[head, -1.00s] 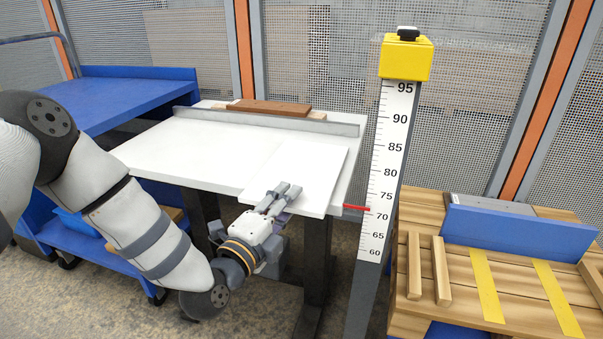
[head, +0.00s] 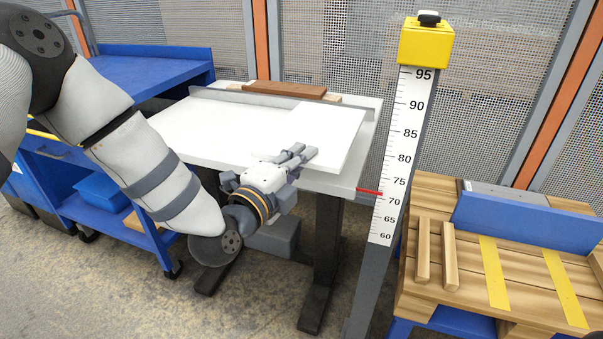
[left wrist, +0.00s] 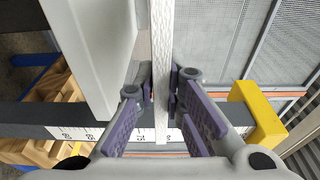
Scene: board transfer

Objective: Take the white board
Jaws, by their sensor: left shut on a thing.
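The white board (head: 318,135) is a flat panel at the right part of the white table (head: 190,125) in the head view. Its near edge is at my left gripper (head: 298,155), which comes in from the front. In the left wrist view the board (left wrist: 162,60) shows edge-on as a narrow white strip between the two fingers of my left gripper (left wrist: 161,92), which is shut on it. In that view a gap shows between the board and the table (left wrist: 85,50). My right gripper is not in view.
A measuring post (head: 400,150) with a yellow head stands right of the table. A wooden bench (head: 470,260) with a blue fence is at the far right. A brown block (head: 285,89) lies behind the table's rail. A blue cart (head: 150,75) stands at the left.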

